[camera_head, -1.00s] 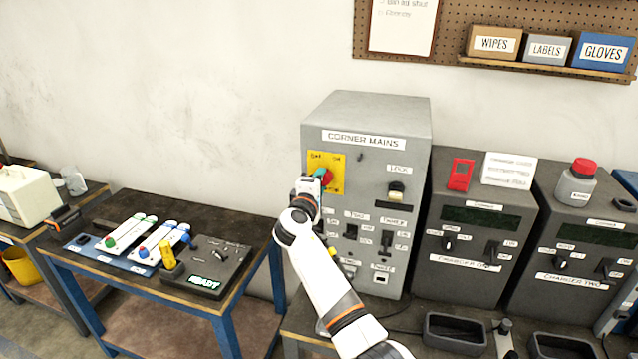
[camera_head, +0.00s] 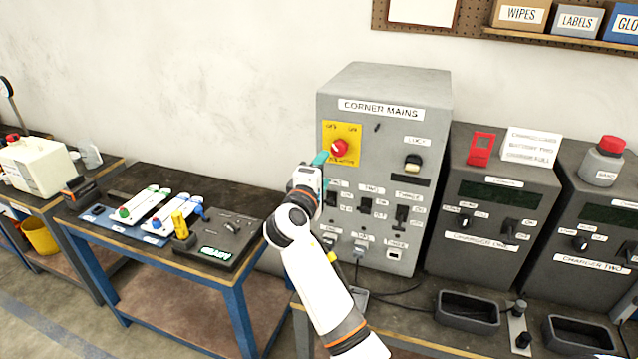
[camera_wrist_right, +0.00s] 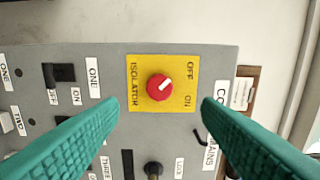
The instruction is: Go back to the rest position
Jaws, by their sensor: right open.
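My right gripper (camera_head: 320,158) is in front of the grey corner mains cabinet (camera_head: 385,85), just below and left of its red isolator knob (camera_head: 339,148). In the right wrist view its two teal fingers (camera_wrist_right: 160,112) are wide apart with nothing between them. The red knob (camera_wrist_right: 159,87) sits on a yellow plate (camera_wrist_right: 140,66) beyond the fingertips, apart from them. The white mark on the knob points between the OFF and ON labels as seen there. My left gripper does not show in any view.
Two grey charger units (camera_head: 498,175) stand right of the cabinet, with dark trays (camera_head: 467,310) before them. A pegboard shelf (camera_head: 560,38) hangs above. Cables lie below the cabinet.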

